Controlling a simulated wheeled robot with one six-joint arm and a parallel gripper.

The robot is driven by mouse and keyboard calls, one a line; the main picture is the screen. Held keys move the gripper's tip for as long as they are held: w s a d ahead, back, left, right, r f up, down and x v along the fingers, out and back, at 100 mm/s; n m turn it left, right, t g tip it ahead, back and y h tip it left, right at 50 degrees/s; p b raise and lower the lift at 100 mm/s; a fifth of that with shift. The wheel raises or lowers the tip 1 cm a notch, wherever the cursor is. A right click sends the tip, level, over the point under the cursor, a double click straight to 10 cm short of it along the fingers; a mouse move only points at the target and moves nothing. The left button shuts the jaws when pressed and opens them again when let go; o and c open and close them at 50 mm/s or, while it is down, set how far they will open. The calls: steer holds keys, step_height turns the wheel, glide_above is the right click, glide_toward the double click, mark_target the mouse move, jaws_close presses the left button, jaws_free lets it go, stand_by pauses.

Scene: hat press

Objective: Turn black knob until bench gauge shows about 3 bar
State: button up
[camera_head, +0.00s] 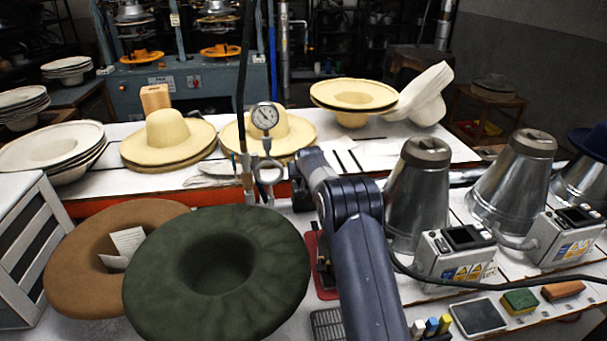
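The bench gauge (265,116) is a small round dial with a white face and metal rim, on a thin upright pipe at the middle of the back bench's front edge. Its needle and numbers are too small to read. A metal pipe loop (269,180) hangs below it. I cannot make out the black knob; it may be hidden behind my arm. My dark blue-grey arm rises from the bottom centre and ends just right of the pipe loop. My gripper's fingers do not show, so whether they touch anything is hidden.
A green felt hat (270,285) and a brown hat (75,260) lie left of my arm. Metal steamers (415,195) with control boxes (455,256) stand to the right. Straw hats (167,130) sit on the back bench (430,150). A black cable hangs beside the gauge.

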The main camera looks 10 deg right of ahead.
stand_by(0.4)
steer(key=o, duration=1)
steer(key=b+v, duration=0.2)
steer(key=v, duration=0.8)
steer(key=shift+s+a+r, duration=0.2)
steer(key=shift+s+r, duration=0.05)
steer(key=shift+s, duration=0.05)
